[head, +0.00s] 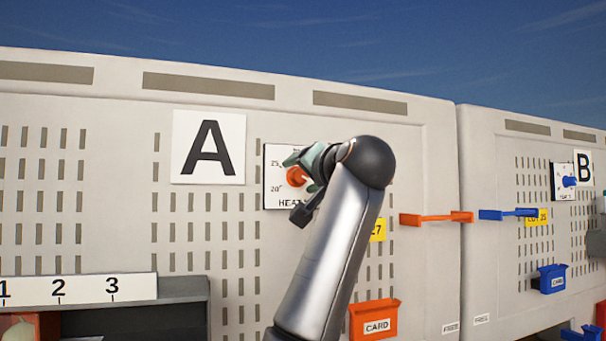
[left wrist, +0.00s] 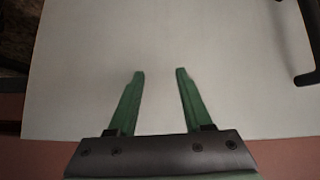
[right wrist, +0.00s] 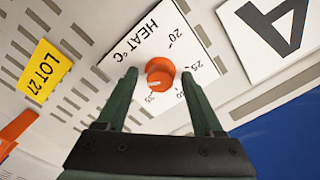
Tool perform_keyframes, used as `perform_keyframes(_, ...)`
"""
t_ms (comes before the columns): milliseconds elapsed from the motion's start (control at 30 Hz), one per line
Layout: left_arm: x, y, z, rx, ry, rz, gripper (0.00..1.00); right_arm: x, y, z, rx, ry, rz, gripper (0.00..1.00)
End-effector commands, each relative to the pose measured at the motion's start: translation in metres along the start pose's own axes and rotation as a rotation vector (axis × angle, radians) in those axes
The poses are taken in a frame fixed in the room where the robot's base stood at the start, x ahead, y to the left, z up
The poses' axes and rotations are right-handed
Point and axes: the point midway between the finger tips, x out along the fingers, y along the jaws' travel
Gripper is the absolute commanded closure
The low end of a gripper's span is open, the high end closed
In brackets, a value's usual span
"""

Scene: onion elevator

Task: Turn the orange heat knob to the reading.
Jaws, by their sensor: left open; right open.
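A white mark on the knob points toward the lower left, close to the 35 on the dial plate (right wrist: 160,35). In the head view my right gripper (head: 298,160) partly hides the plate. My left gripper (left wrist: 160,73) is open and empty before a pale flat surface.
A yellow LOT 27 label (right wrist: 44,71) and an orange CARD box (head: 373,320) are right of the dial in the head view. An orange bar (head: 436,218) sticks out farther right. Panel B (head: 583,168) has a blue knob (head: 569,182). A numbered shelf (head: 180,290) is lower left.

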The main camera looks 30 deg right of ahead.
Motion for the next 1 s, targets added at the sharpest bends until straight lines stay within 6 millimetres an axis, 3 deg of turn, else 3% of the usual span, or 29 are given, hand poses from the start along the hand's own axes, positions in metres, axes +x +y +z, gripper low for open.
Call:
perform_keyframes(67,0.0002,0.0,-0.0003,0.0,0.001,0.0,0.5,-0.0002,0.0001,-0.0001,0.0,0.0,0.0,0.36)
perform_keyframes(633,0.0005,-0.0002,-0.0012,0.0,0.003,0.0,0.5,-0.0006,-0.0001,-0.0004,0.0,0.001,0.0,1.0)
perform_keyframes(1000,0.001,-0.0003,-0.0009,0.001,0.003,0.0,0.5,-0.0006,0.0002,-0.0004,-0.015,0.001,0.001,1.0)
